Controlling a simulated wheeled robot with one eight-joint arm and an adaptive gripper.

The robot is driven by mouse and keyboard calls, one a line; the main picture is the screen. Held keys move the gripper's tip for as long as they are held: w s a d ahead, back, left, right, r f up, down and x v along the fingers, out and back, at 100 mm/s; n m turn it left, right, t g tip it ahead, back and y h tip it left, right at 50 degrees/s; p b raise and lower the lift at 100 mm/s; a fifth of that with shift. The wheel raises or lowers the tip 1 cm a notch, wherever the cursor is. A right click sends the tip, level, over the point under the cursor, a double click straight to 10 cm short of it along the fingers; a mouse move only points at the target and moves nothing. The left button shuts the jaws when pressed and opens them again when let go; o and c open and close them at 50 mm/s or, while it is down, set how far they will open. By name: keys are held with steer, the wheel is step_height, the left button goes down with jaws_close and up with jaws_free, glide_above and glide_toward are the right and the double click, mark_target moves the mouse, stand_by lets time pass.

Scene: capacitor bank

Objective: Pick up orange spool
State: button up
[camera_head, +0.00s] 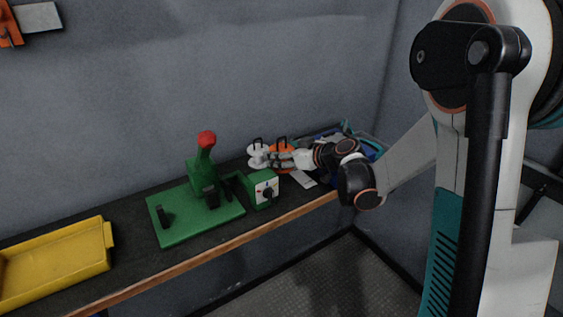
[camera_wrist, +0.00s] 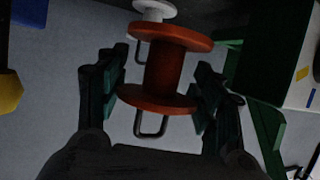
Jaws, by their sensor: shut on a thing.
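The orange spool (camera_wrist: 166,68) is in the middle of the wrist view, between the two fingers of my gripper (camera_wrist: 162,92). The fingers stand on either side of it and are shut on it. Wire loops show at both of its flanges. I cannot tell whether the spool touches the bench.
A white spool (camera_head: 258,152) stands just left of the orange one. A green box with a dial (camera_head: 266,189) and a green press with a red knob (camera_head: 203,170) are nearer on the bench (camera_head: 130,262). A yellow tray (camera_head: 55,262) lies at left. A wall runs close behind.

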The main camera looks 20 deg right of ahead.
step_height(320, 180, up, 13)
steer(key=p, duration=0.4)
steer(key=shift+r, duration=0.15)
